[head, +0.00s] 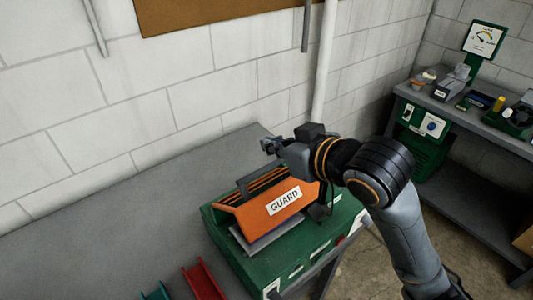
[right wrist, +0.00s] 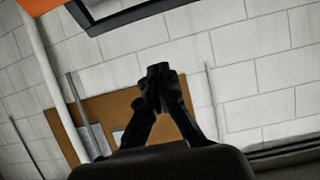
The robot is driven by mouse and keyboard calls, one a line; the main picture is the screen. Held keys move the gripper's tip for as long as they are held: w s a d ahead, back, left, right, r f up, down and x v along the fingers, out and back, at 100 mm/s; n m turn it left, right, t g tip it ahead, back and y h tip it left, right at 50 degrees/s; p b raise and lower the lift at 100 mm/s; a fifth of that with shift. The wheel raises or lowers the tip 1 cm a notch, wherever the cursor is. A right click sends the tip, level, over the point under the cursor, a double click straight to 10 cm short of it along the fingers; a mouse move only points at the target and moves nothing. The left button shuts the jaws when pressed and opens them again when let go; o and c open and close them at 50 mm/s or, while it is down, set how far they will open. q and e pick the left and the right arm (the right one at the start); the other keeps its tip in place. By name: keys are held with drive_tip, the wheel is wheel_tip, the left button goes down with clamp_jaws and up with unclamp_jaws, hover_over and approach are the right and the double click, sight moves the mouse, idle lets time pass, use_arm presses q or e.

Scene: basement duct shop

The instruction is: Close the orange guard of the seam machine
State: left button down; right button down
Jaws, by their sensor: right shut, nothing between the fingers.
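The green seam machine (head: 228,247) sits on the grey bench. Its orange guard (head: 265,215), with a white GUARD label, slopes across the machine's top. Orange slats and a grey bar show behind the panel; I cannot tell exactly how far the guard stands open. My right gripper (head: 270,146) is beyond and above the guard's far right end, pointing left, shut and empty. My right wrist and arm hide the guard's right end. In the right wrist view the shut fingertips (right wrist: 158,72) meet before the wall, and an orange piece (right wrist: 38,5) shows in the top left corner. My left gripper is out of view.
The grey bench (head: 110,225) is mostly clear to the left. A red channel (head: 205,281) and a green one (head: 157,292) lie at its front. A white pipe (head: 324,65) runs down the block wall behind. A second bench (head: 470,127) with small tools stands at the right.

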sight(266, 167)
drive_tip(key=f, duration=0.1)
drive_tip(key=w+a+f+p, duration=0.1)
drive_tip(key=f, duration=0.1)
drive_tip(key=w+f+p, duration=0.1)
drive_tip(key=shift+w+a+f, duration=0.1)
drive_tip(key=shift+a+f, duration=0.15)
drive_tip(key=shift+f, duration=0.05)
drive_tip(key=shift+s+d+f+p, duration=0.2)
drive_tip(key=shift+s+p, duration=0.1)
drive_tip(key=shift+w+a+f, duration=0.1)
drive_tip(key=shift+w+a, duration=0.1)
drive_tip(key=shift+w, duration=0.05)
drive_tip(key=shift+d, duration=0.1)
